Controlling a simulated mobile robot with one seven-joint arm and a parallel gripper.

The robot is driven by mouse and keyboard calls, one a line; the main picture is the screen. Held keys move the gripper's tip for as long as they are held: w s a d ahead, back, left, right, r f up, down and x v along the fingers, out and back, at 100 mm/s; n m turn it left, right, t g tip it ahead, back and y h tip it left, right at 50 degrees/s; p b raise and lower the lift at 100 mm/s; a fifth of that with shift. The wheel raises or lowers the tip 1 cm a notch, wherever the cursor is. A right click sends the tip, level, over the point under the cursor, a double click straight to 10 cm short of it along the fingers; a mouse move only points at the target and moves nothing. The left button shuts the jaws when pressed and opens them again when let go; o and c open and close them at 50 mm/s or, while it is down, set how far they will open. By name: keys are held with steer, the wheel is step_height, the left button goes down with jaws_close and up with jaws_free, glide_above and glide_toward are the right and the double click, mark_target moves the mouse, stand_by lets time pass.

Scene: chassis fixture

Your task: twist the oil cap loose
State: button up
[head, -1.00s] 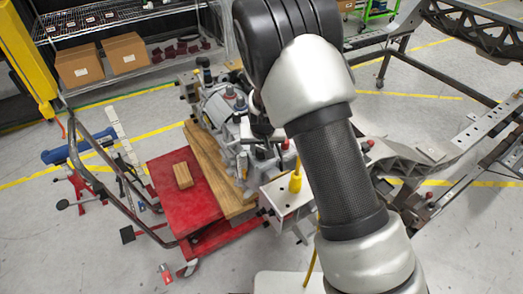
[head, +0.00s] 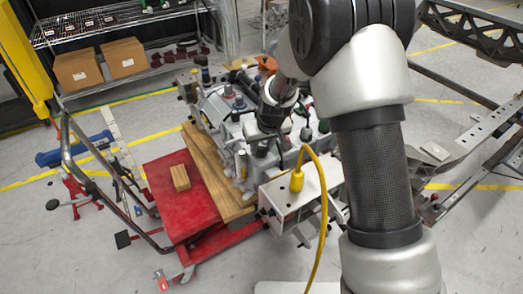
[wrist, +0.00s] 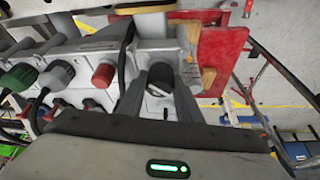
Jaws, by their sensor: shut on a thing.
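In the wrist view, the dark oil cap (wrist: 160,73) sits on the grey engine block, between the two fingers of my gripper (wrist: 160,88). The fingers are shut on its sides. In the head view, my gripper (head: 271,122) reaches down onto the top of the grey engine (head: 212,105). There the cap is hidden by the gripper and wrist. I cannot tell whether the cap has turned or lifted from its seat.
The engine rests on wooden boards on a red cart (head: 170,205) with a wood block (head: 180,178). Close by are a yellow plug with a looping cable (head: 296,181), a red cap (wrist: 103,75) and a green cap (wrist: 20,76). A metal chassis frame (head: 475,140) stands right.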

stand_by(0.3)
steer(key=shift+d+f+n+b, duration=0.1)
steer(key=shift+f+n+b, duration=0.1)
steer(key=shift+n+b, duration=0.3)
steer(key=shift+n+y+b, duration=0.4)
steer(key=shift+n+b, duration=0.1)
steer(key=shift+b, duration=0.25)
steer(key=shift+d+n+g+b, duration=0.1)
steer(key=shift+n+g+b, duration=0.2)
steer(key=shift+n+b, duration=0.35)
steer(key=shift+n+y, duration=0.4)
steer(key=shift+n, duration=0.15)
steer(key=shift+d+n+g+b, duration=0.1)
steer(key=shift+n+g+b, duration=0.25)
steer(key=shift+n, duration=0.35)
steer(key=shift+n+g+y, duration=0.4)
steer(key=shift+n+g, duration=0.05)
steer(key=shift+n, duration=0.85)
